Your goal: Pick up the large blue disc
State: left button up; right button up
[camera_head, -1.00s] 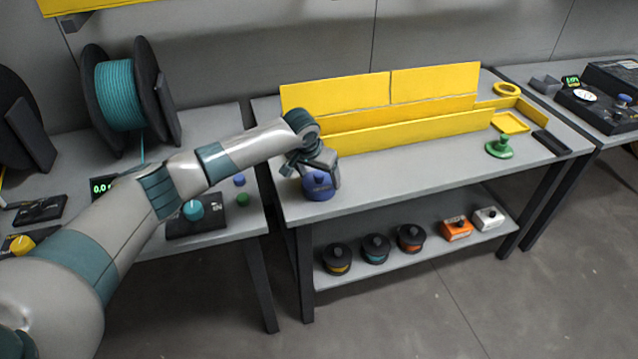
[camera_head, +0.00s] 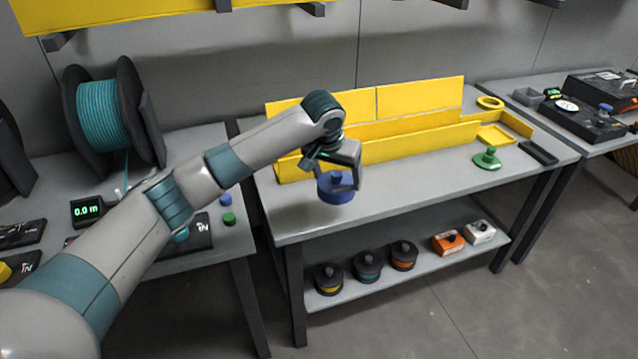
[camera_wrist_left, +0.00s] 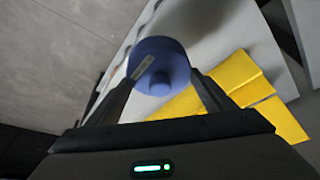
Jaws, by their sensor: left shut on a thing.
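The large blue disc (camera_head: 336,190) has a knob on top and hangs in the air above the front left of the middle table (camera_head: 400,190). My left gripper (camera_head: 337,176) is shut on its knob from above. In the left wrist view the blue disc (camera_wrist_left: 160,66) sits between the two fingertips, with the fingers partly covering its sides. My right gripper is in neither current view.
A yellow trough (camera_head: 400,140) runs along the back of the table. Several spools and boxes sit on the lower shelf (camera_head: 420,272). The table's front middle is clear.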

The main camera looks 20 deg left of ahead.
aim_at(350, 182)
pick_arm(q)
jog(key=shift+s+d+r, duration=0.2)
jog(key=shift+d+r, duration=0.3)
jog(key=shift+d, duration=0.25)
jog(key=shift+s+d+r, duration=0.15)
jog(key=shift+d+r, duration=0.3)
jog(key=shift+d, duration=0.3)
